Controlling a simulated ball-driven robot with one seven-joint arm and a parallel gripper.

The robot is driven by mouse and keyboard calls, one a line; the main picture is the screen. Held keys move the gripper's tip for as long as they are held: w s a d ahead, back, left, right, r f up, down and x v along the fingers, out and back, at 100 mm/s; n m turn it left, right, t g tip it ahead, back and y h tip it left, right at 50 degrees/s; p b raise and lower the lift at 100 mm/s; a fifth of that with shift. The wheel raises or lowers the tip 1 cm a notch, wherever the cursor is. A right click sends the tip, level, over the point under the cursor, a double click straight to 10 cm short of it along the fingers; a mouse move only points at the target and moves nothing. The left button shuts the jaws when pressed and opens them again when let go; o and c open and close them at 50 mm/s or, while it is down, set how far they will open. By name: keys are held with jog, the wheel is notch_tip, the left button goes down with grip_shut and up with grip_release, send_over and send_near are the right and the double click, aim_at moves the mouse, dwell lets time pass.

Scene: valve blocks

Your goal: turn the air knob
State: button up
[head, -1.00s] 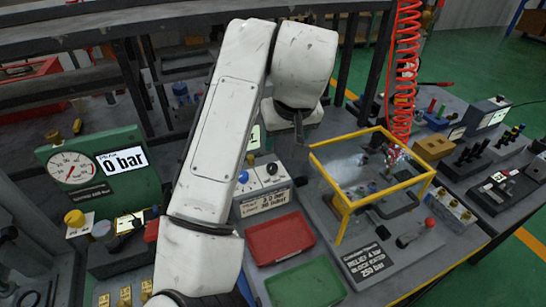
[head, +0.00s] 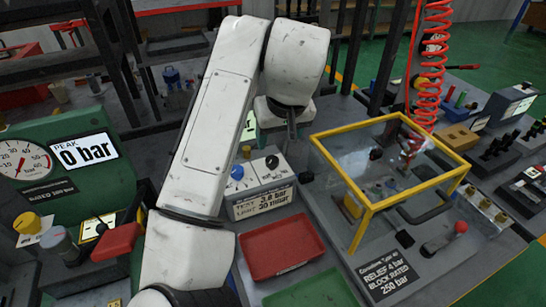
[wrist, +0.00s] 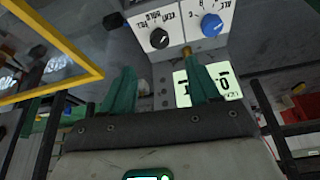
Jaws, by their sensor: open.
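A grey test box with a white top (head: 262,175) carries a blue knob (head: 237,172) and a black knob (head: 272,161). In the wrist view, the blue knob (wrist: 211,25) is at the upper right and the black knob (wrist: 159,38) is left of it. The lettering by them is upside down there and hard to read, so I cannot confirm which is the air knob. My gripper (wrist: 160,82) has two green fingers spread apart, with nothing between them. Both knobs lie beyond the fingertips, apart from them. In the head view my arm mostly hides the gripper.
A yellow-framed clear guard (head: 366,216) stands right of the box. A red tray (head: 278,246) and a green tray (head: 315,288) lie in front of it. A green gauge panel (head: 105,190) is at the left. A red coiled hose (head: 431,60) hangs at the back right.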

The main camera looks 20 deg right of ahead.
aim_at(272, 160)
jog(key=x, duration=0.9)
jog(key=shift+w+d+f, duration=0.1)
jog(key=shift+f, duration=0.25)
jog(key=shift+c, duration=0.2)
jog(key=c, duration=1)
jog(key=shift+r, duration=0.1)
